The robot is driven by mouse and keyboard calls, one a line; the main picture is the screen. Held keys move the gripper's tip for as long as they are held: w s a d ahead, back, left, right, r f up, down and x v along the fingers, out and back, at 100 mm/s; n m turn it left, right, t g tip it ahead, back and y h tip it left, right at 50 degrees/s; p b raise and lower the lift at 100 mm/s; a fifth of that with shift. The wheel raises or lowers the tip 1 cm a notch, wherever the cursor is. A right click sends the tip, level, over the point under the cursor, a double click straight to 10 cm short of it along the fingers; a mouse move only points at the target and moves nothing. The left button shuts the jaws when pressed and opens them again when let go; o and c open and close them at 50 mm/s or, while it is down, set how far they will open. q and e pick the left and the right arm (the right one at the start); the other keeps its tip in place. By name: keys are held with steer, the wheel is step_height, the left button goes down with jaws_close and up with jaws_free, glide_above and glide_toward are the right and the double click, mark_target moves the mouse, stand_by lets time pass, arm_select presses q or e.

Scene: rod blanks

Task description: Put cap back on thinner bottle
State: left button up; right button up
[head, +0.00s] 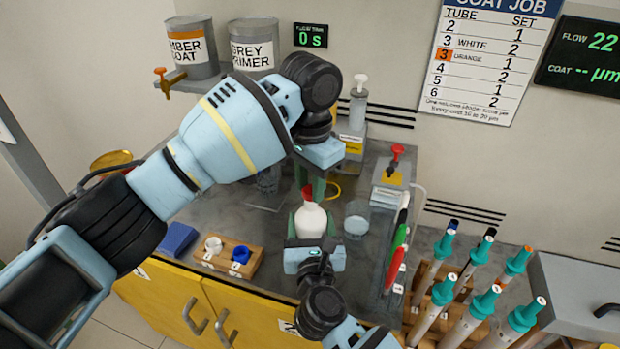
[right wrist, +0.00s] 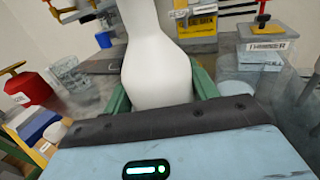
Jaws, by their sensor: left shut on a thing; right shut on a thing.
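A white bottle (head: 311,221) stands upright between the green fingers of my right gripper (head: 311,226), which is shut on it. The bottle fills the middle of the right wrist view (right wrist: 155,70), with a green finger on each side and its top out of frame. A small red cap (head: 307,191) shows right at the top of the bottle in the head view. My left gripper (head: 314,188) is shut on the cap from above, its fingers partly hidden by its own body. I cannot tell whether the cap is seated on the neck or just above it.
A wooden block (head: 226,262) with a white and a blue piece stands left. A glass beaker (head: 357,221) is right of the bottle.

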arm_select(q)
steer(key=shift+f, duration=0.55)
stand_by(0.5)
arm_select(e)
jaws_close()
arm_select(q)
steer(key=m, duration=0.9)
steer(key=shift+w, duration=0.1)
steer(key=m, duration=1.2)
steer(key=shift+w, duration=0.1)
steer(key=m, duration=0.5)
steer(key=shift+d, duration=0.1)
steer(key=m, duration=0.9)
steer(key=shift+d+m, duration=0.1)
steer(key=shift+m, duration=0.3)
